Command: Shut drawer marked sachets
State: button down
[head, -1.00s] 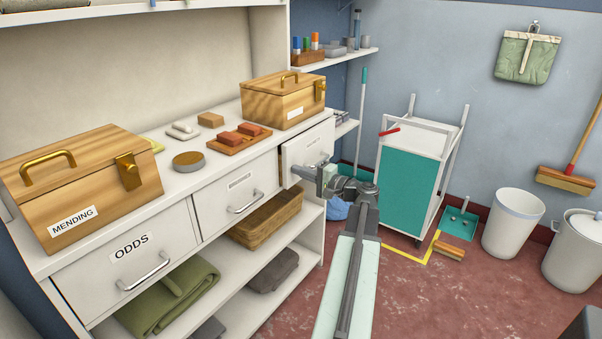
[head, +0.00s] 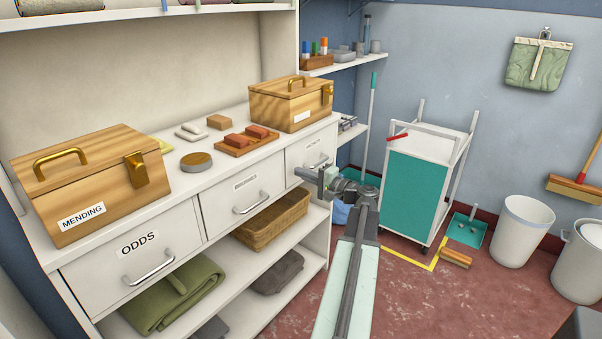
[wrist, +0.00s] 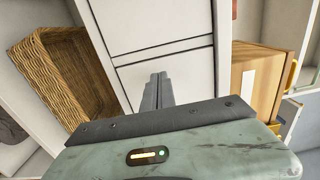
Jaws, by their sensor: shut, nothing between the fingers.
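The right-hand drawer (head: 307,152) of the white cabinet has a small label, too blurred to read surely, and a bar handle. Its front looks flush with the neighbouring drawer fronts. My gripper (head: 301,173) is shut and empty, with its tips at the lower left part of this drawer front. In the wrist view my shut fingers (wrist: 158,88) point at a white drawer front (wrist: 190,80), with dark gap lines beside it. I cannot tell whether the tips touch it. The handle is not visible in the wrist view.
The middle drawer (head: 222,206) and the ODDS drawer (head: 125,270) look shut. A wooden box (head: 290,104) stands on the counter above the right-hand drawer. A wicker basket (head: 270,221) is on the shelf below. A teal trolley (head: 412,200) stands to the right.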

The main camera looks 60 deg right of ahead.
jog(key=s, duration=1.2)
